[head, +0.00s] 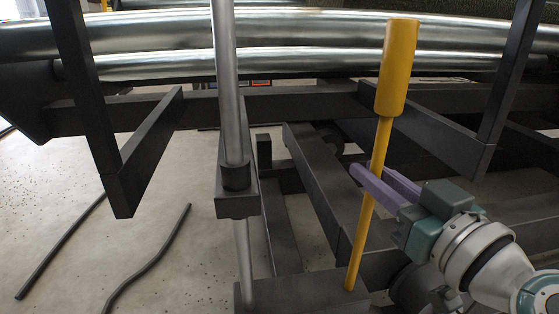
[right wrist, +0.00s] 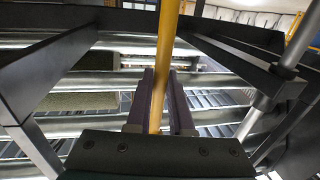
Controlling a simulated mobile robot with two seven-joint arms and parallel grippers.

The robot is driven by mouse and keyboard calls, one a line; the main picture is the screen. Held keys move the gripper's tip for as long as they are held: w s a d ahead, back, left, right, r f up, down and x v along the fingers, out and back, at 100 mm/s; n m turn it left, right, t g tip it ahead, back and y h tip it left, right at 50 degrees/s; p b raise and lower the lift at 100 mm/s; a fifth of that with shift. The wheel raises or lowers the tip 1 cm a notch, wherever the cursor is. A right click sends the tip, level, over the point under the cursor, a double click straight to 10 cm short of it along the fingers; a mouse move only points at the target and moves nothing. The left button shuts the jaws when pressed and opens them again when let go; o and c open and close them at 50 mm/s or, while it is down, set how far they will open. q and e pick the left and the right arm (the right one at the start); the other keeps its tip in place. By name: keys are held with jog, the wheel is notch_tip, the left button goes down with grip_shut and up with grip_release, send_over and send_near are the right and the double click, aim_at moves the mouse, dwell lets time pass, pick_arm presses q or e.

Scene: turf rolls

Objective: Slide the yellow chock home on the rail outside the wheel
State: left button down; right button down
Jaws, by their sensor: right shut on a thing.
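A yellow lever with a thick handle (head: 397,68) and a thin yellow rod stands tilted in the head view, its lower end at a dark block (head: 305,296). My right gripper (head: 373,174), with purple fingers, comes from the lower right and is shut on the rod below the handle. In the right wrist view the yellow rod (right wrist: 167,45) runs up between the two fingers (right wrist: 159,85). I cannot make out a separate yellow chock or a wheel with certainty. My left gripper is not in view.
A grey upright pole (head: 229,90) with a dark collar stands left of the lever. Dark frame beams (head: 150,135) and shiny horizontal tubes (head: 160,65) lie behind. Dark bent bars (head: 150,260) lie on the pale floor at left, with open floor around them.

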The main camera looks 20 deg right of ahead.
jog(key=shift+s+d+r+b, duration=0.1)
jog(key=shift+s+d+b, duration=0.1)
jog(key=shift+d, duration=0.55)
jog(key=shift+s+d+r+b, duration=0.1)
jog(key=shift+s+d+b, duration=0.05)
jog(key=shift+d, duration=0.6)
jog(key=shift+s+d+b, duration=0.15)
jog(key=shift+d+b, duration=0.05)
jog(key=shift+d, duration=0.55)
jog(key=c, duration=1.2)
grip_release()
jog(key=o, duration=0.5)
jog(key=shift+w, duration=0.1)
jog(key=s+p, duration=0.1)
jog(key=s, duration=0.4)
jog(key=s+p, duration=0.1)
jog(key=s, duration=0.4)
jog(key=shift+a+f+p, duration=0.1)
jog(key=shift+a+p, duration=0.1)
jog(key=shift+p, duration=0.2)
